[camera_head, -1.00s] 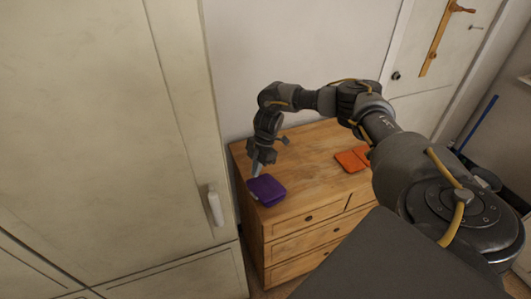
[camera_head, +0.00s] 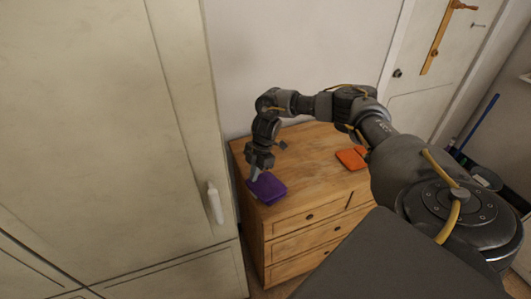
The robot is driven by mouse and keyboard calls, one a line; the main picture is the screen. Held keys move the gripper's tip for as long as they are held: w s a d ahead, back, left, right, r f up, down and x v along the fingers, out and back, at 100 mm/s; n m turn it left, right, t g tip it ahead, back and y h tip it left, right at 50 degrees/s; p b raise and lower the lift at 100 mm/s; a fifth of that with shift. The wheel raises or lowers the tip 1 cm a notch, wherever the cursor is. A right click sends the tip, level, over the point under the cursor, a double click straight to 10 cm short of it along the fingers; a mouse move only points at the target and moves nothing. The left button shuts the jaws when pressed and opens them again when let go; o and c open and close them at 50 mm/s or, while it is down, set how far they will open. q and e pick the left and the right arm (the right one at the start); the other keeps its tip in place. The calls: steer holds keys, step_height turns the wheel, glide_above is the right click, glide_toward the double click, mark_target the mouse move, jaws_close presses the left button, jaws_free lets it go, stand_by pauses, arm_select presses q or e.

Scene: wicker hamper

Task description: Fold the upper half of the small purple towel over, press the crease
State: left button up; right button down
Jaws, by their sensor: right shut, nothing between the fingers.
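The small purple towel (camera_head: 270,191) lies on the left front part of the wooden dresser top, as a compact, thick-looking rectangle. My right gripper (camera_head: 255,178) points down at the towel's upper left part, its fingers together and empty. The fingertips appear to touch or hover just over the towel; I cannot tell which. The exact layers and crease of the towel are too small to make out. My left gripper is not in view.
An orange cloth (camera_head: 351,158) lies to the right on the dresser (camera_head: 310,180), partly near my arm. A tall pale cabinet (camera_head: 120,120) with a white handle stands close on the left. The dresser top between the two cloths is clear.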

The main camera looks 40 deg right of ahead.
steer(key=shift+a+f, duration=0.2)
steer(key=shift+f, duration=0.45)
steer(key=shift+f+b, duration=0.25)
steer(key=shift+b, duration=0.15)
stand_by(0.4)
steer(key=shift+s, duration=0.1)
step_height(320, 180, up, 7)
steer(key=p, duration=0.6)
steer(key=shift+p, duration=0.3)
